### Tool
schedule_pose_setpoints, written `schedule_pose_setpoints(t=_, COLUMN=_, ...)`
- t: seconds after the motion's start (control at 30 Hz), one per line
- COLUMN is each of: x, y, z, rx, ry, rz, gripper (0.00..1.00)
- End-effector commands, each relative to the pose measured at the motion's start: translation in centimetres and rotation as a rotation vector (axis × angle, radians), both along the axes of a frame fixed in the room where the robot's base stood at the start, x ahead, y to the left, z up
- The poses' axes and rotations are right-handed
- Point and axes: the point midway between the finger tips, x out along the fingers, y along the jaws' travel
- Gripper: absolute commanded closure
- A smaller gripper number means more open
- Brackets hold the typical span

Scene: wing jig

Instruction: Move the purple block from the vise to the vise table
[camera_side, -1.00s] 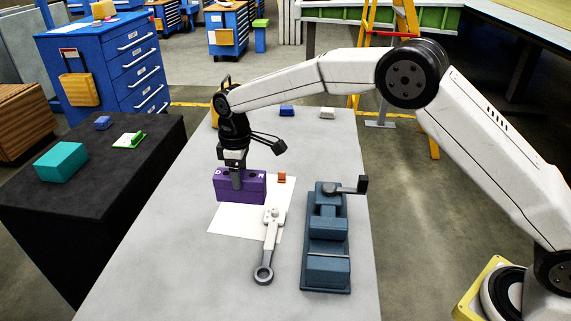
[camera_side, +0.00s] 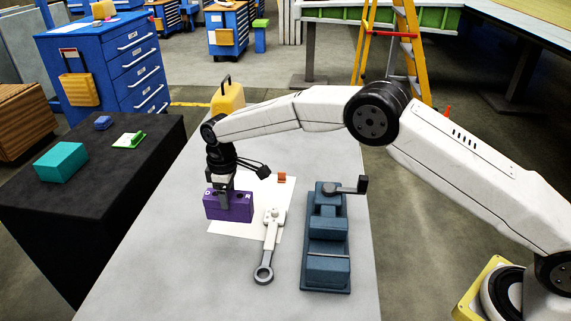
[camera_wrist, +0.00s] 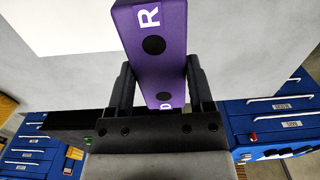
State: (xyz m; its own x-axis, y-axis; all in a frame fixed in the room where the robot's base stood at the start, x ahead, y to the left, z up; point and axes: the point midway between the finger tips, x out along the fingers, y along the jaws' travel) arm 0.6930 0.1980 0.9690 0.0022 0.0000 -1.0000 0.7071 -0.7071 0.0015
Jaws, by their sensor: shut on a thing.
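The purple block (camera_side: 228,207), with white letters and dark round holes, is held by my gripper (camera_side: 224,203) near the left edge of the white sheet on the grey table. In the wrist view the purple block (camera_wrist: 158,60) sits between the two dark fingers of my gripper (camera_wrist: 160,85). My gripper is shut on it. The block looks low over the table; I cannot tell whether it touches the surface. The blue-grey vise (camera_side: 327,240) stands to the right, with no purple block in it.
A white and grey wrench-like tool (camera_side: 267,250) lies between block and vise. A small orange block (camera_side: 281,178) is on the white sheet (camera_side: 255,228). The grey table (camera_side: 165,250) is clear at front left. A black table (camera_side: 90,185) at left bears a teal block (camera_side: 60,161).

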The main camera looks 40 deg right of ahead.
Motion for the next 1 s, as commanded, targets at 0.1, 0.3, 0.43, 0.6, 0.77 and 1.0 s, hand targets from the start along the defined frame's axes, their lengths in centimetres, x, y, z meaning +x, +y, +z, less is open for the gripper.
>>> schedule_pose_setpoints(t=0.1, x=0.1, y=0.0, z=0.1, rx=0.001, ry=-0.002, rz=0.0, gripper=1.0)
schedule_pose_setpoints(t=0.3, x=0.1, y=0.0, z=-0.5, rx=0.001, ry=-0.002, rz=0.0, gripper=1.0)
schedule_pose_setpoints(t=0.43, x=0.0, y=0.0, z=-1.3, rx=0.001, ry=-0.001, rz=0.0, gripper=1.0)
schedule_pose_setpoints(t=0.6, x=0.0, y=0.0, z=-2.7, rx=0.001, ry=-0.001, rz=0.001, gripper=1.0)
schedule_pose_setpoints(t=0.77, x=0.1, y=0.0, z=-4.2, rx=0.001, ry=-0.001, rz=0.001, gripper=1.0)
schedule_pose_setpoints(t=1.0, x=0.0, y=0.0, z=-6.3, rx=0.003, ry=-0.001, rz=0.001, gripper=1.0)
